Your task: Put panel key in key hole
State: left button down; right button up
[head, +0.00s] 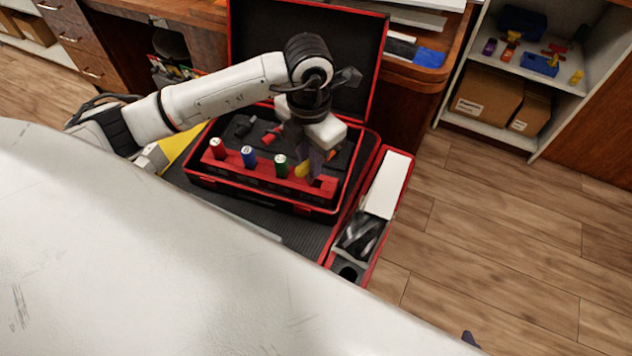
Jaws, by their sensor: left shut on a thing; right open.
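My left gripper (311,168) points down over the right end of the red strip (262,181) in the open case. It is shut on a small yellow piece (302,171), which looks like the panel key; the fingers partly hide it. The piece is close above or at the strip; I cannot tell if it touches. Red (217,148), blue (249,157) and green (280,166) cylinders stand upright in the strip to its left. The key hole is not clearly visible. Only a dark fingertip of my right gripper (471,340) shows at the bottom edge, away from the case.
The case lid (308,50) stands open behind my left arm. A red-edged side tray (385,190) holds a white block and dark items. Shelves at upper right hold cardboard boxes (487,97) and small coloured parts. The wooden floor at right is clear.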

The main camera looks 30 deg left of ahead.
pick_arm(q)
jog(key=n, duration=0.2)
jog(key=w+n, duration=0.1)
jog(key=n, duration=0.3)
jog(key=shift+w+a+r+n, duration=0.1)
jog(key=shift+w+r+n, duration=0.1)
jog(key=shift+w+n, duration=0.15)
jog(key=f+n, duration=0.2)
jog(key=f, duration=0.1)
jog(key=w+f+n, duration=0.1)
jog(key=f+n, duration=0.2)
jog(key=f+n+b, duration=0.1)
jog(key=f+n, duration=0.2)
jog(key=shift+w+a+f, duration=0.2)
jog(key=shift+w+f, duration=0.1)
jog(key=shift+w, duration=0.05)
jog(key=shift+f, duration=0.15)
jog(key=c, duration=1.7)
grip_release()
